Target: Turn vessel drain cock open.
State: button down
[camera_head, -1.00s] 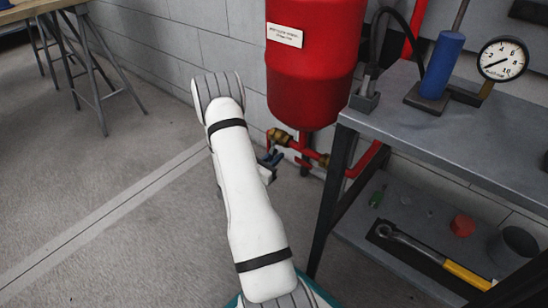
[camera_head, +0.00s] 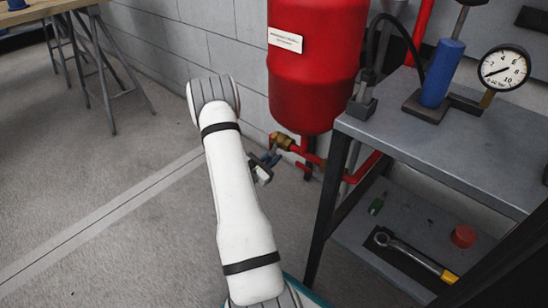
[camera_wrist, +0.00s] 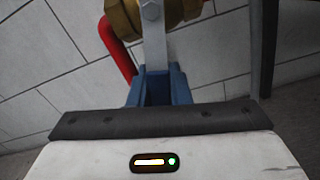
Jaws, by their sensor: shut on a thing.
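The red vessel (camera_head: 314,70) hangs by the wall, with brass fittings on the pipe below it. The drain cock shows in the wrist view as a brass body (camera_wrist: 178,12) with a flat grey lever (camera_wrist: 154,48). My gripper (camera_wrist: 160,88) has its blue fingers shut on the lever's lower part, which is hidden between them. In the head view my gripper (camera_head: 264,168) is small and partly hidden by my white arm, just below left of the brass fitting (camera_head: 283,141).
A grey metal bench (camera_head: 440,150) stands close on the right with a pressure gauge (camera_head: 504,69) and a blue cylinder (camera_head: 441,73). Its lower shelf holds a wrench (camera_head: 412,254) and a red cap (camera_head: 464,236). Open floor lies to the left.

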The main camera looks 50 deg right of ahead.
aim_at(268, 161)
jog(key=c, duration=1.6)
grip_release()
jog(key=shift+w+a, duration=0.1)
jog(key=shift+a, duration=0.05)
jog(key=shift+o, duration=1.3)
jog(key=shift+r, duration=0.1)
jog(key=a, duration=0.7)
jog(key=shift+w+a, duration=0.1)
jog(key=shift+a, duration=0.45)
jog(key=shift+f, duration=0.2)
jog(key=shift+c, duration=0.2)
